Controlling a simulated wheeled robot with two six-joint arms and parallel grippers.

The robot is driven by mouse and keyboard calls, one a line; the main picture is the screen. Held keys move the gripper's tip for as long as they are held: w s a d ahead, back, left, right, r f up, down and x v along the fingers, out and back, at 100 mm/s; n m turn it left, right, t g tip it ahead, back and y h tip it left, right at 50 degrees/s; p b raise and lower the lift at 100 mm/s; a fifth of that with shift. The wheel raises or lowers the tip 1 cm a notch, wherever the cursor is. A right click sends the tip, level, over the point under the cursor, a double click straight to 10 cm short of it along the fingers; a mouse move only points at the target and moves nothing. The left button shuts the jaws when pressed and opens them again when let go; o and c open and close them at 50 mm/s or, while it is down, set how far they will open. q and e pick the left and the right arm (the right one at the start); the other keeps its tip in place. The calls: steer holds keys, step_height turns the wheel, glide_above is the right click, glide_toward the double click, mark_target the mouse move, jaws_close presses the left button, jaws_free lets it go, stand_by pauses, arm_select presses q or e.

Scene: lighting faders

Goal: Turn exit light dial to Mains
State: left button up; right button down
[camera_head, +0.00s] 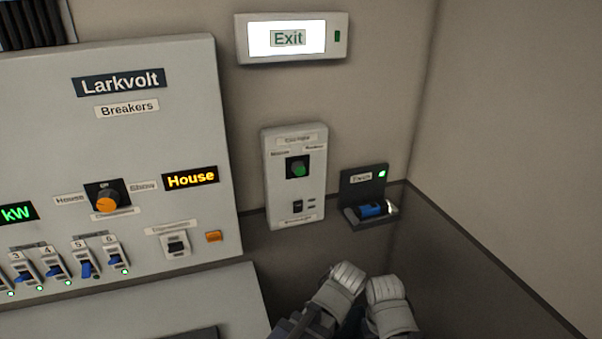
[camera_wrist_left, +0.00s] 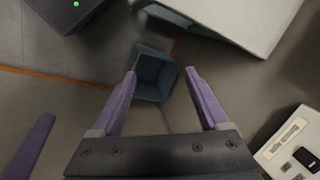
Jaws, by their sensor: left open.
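The exit light panel (camera_head: 312,195) is a pale upright plate on the wall, right of the breaker board. Its dial (camera_head: 299,168) has a green knob on a black square, with a small label on either side. The labels are too blurred to read surely, and I cannot tell which one the knob points at. My left gripper (camera_head: 366,283) is low in the head view, below and right of the panel and apart from the dial. In the left wrist view its purple fingers (camera_wrist_left: 160,76) are spread with nothing between them.
The lit Exit sign (camera_head: 288,38) hangs above the panel. A black holder with a blue torch (camera_head: 371,210) is close on the panel's right. The Larkvolt board (camera_head: 140,140) with an orange dial (camera_head: 107,203) and several breakers fills the left. A blue-grey bin (camera_wrist_left: 153,75) shows beyond the fingers.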

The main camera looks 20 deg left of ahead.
arm_select(q)
steer(key=w+a+r+m+t+y, duration=0.35)
steer(key=w+a+r+m, duration=0.2)
steer(key=w, duration=0.45)
steer(key=m+t+y+p, duration=0.1)
steer(key=m+t+y, duration=0.3)
steer(key=m+t, duration=1)
glide_toward(300, 172)
step_height(300, 172, up, 3)
steer(key=w+m+g, duration=0.2)
steer(key=m+g, duration=0.2)
steer(key=shift+x, duration=3.75)
steer(key=shift+f, duration=0.1)
jaws_close()
